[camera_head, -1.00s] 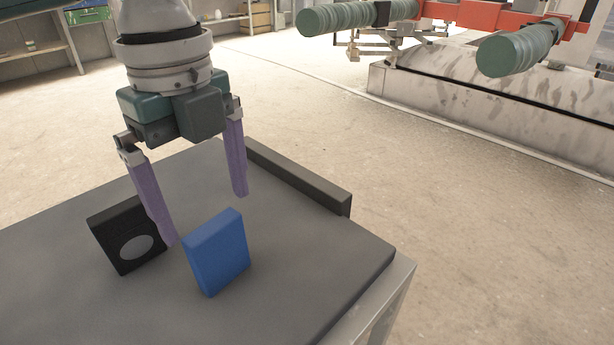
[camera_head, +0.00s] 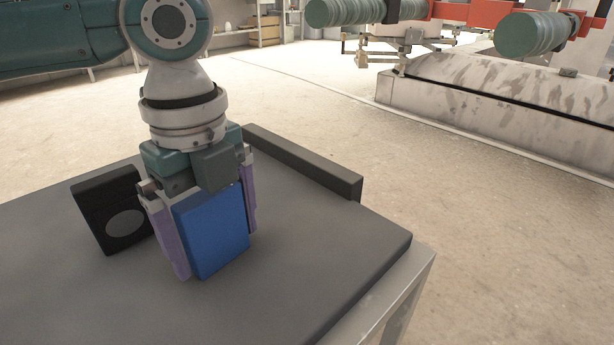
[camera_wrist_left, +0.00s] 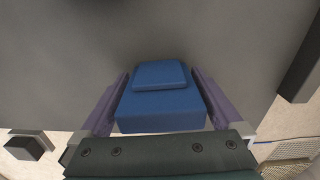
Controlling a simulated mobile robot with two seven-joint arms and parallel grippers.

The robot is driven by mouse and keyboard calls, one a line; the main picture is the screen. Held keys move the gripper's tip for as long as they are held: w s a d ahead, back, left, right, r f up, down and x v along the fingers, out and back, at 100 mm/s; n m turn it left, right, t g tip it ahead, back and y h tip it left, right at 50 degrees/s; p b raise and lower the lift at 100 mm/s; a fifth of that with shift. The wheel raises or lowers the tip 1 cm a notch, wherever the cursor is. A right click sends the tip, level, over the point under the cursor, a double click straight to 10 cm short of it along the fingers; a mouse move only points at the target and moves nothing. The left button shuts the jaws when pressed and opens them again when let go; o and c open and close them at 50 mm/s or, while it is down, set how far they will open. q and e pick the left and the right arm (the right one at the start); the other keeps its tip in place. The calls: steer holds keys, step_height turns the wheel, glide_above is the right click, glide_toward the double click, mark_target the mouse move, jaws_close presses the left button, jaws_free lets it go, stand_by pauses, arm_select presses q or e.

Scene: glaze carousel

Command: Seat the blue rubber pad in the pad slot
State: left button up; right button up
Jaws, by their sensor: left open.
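The blue rubber pad (camera_head: 212,232) stands upright on the dark grey table top (camera_head: 310,245). My left gripper (camera_head: 217,254) points down over it, with one purple finger at each side of the pad. The jaws are open and the pad is between them. In the left wrist view the pad (camera_wrist_left: 160,105) shows a stepped shape between the two fingers (camera_wrist_left: 160,88), with narrow gaps at its sides. I cannot make out a pad slot in these views. My right gripper is not in view.
A black block with a grey oval (camera_head: 108,215) stands just left of the gripper. A dark raised bar (camera_head: 300,163) runs along the table's back edge. The table top is clear in front and to the right. Green rollers on a red frame (camera_head: 535,35) stand beyond the floor.

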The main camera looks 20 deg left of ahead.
arm_select(q)
steer(key=c, duration=1.2)
steer(key=shift+r, duration=0.15)
